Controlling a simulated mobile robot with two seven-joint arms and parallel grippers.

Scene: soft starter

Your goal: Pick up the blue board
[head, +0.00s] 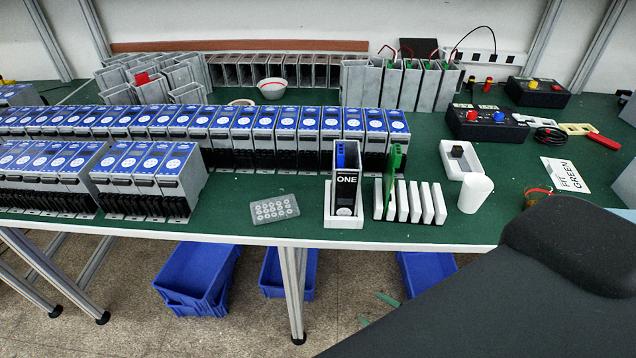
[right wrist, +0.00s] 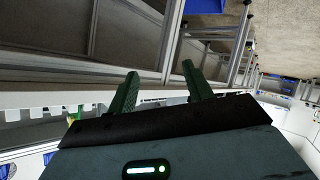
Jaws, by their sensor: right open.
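The blue board (head: 341,155) stands upright in the grey housing marked ONE (head: 344,195); only its narrow blue upper part shows, and the rest is hidden inside. The housing stands in a white holder near the table's front edge. My right gripper (right wrist: 160,84) shows in the right wrist view with its two green fingers apart and nothing between them. It points toward metal frames and the floor, away from the board. In the head view only my dark right arm shows, at the lower right. My left gripper is not in view.
A green board (head: 394,165) stands upright in a white slotted rack (head: 413,204) just right of the housing. A white cup (head: 475,193) and a small white tray (head: 461,160) are farther right. Rows of blue-and-grey units (head: 285,130) fill the table behind and left.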

